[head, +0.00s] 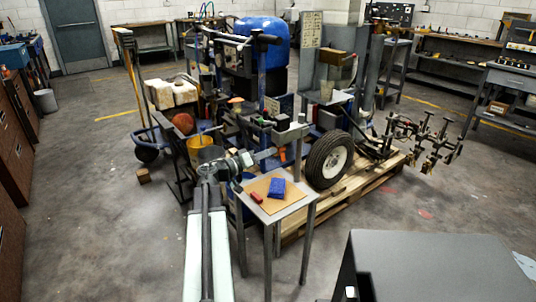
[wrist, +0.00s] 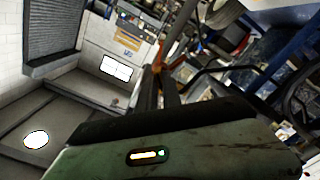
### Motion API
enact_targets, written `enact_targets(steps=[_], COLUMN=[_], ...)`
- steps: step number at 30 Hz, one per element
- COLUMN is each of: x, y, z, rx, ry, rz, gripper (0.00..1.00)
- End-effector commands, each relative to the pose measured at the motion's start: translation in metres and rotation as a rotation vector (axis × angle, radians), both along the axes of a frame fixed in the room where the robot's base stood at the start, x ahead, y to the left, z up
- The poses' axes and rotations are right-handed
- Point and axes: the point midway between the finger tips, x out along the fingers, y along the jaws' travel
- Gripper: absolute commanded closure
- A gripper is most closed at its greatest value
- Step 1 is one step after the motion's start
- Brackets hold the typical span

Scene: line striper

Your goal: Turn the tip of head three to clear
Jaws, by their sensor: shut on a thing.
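In the head view, several spray heads (head: 432,143) hang in a row on a boom at the right end of the line striper. They are too small to tell which is head three or how their tips are turned. My gripper (head: 297,131) is left of the tyre, over the back of the small table and well apart from that row. In the wrist view, the dark jaws (wrist: 172,92) of my gripper are close together beside a narrow orange part (wrist: 150,88). The held thing is mostly hidden, and I cannot tell what it is.
A small table (head: 285,211) carries a blue block (head: 277,187) and a small red item (head: 257,197). The striper's tyre (head: 329,160) and wooden pallet (head: 360,190) are to its right. A grey cabinet (head: 430,265) stands at front right.

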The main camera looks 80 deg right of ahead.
Motion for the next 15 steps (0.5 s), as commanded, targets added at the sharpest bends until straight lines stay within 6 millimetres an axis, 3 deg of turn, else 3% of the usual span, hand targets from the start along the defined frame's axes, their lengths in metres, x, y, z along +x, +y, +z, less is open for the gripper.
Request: enact_targets(steps=[4,15], x=[-0.0016,-0.002], y=[-0.0005,-0.0009], z=[0.0003,0.0003], rx=[-0.053,-0.52], ry=[-0.049,-0.482], rz=[-0.002,-0.001], gripper=[1.0,1.0])
